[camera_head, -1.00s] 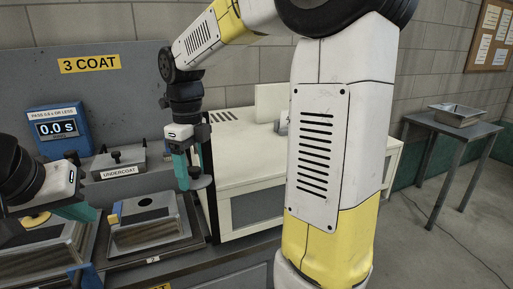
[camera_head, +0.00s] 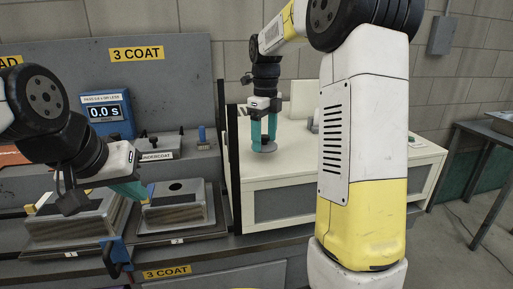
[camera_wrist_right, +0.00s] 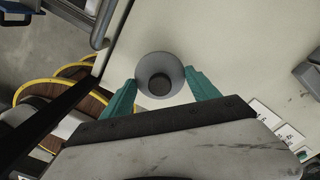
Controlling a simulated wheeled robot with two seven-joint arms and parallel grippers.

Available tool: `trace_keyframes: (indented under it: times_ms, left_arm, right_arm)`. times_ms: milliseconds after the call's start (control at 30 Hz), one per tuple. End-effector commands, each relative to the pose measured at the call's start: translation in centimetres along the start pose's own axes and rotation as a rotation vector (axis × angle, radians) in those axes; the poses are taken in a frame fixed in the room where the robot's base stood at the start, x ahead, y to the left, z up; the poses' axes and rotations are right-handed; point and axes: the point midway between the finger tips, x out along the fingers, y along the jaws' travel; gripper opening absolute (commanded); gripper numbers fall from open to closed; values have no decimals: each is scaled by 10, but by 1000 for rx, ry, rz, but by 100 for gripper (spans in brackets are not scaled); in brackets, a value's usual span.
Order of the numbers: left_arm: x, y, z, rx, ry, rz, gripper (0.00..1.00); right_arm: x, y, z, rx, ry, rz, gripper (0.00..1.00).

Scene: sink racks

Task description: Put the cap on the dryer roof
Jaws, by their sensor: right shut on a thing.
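The cap (camera_head: 264,149) is a small grey disc at the tips of my right gripper (camera_head: 264,135). My right gripper is shut on it, with teal fingers pointing down over the left part of the pale dryer roof (camera_head: 345,160). In the right wrist view the cap (camera_wrist_right: 160,62) shows as a grey round with a darker centre between the fingertips (camera_wrist_right: 161,86), over the cream roof (camera_wrist_right: 240,45). I cannot tell whether the cap touches the roof. My left gripper (camera_head: 132,190) is by the left edge of tray 2; its finger opening is not clear.
A black post (camera_head: 233,150) stands at the dryer's left edge. A grey fitting (camera_head: 313,121) is on the roof behind my right arm. The undercoat tank (camera_head: 155,146), blue timer (camera_head: 106,113) and tray 2 (camera_head: 180,215) are to the left. The roof's front is clear.

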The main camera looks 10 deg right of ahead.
Motion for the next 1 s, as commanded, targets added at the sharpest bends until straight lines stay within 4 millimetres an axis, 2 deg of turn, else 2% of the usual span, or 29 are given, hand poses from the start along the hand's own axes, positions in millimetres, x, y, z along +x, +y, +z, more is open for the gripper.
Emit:
trace_keyframes:
  times_ms: [167,400,767,800,867,1000]
  left_arm:
    - [0,0,0,0,0,0,0]
    - [0,0,0,0,0,0,0]
    - [0,0,0,0,0,0,0]
    - [0,0,0,0,0,0,0]
    - [0,0,0,0,0,0,0]
    - [0,0,0,0,0,0,0]
  right_arm:
    - [6,-6,0,0,1,1,29]
    - [35,-5,-1,0,2,2,29]
    - [39,-5,0,0,1,1,29]
    - [38,-5,0,0,0,0,77]
    - [38,-5,0,0,0,0,89]
    - [38,-5,0,0,0,0,91]
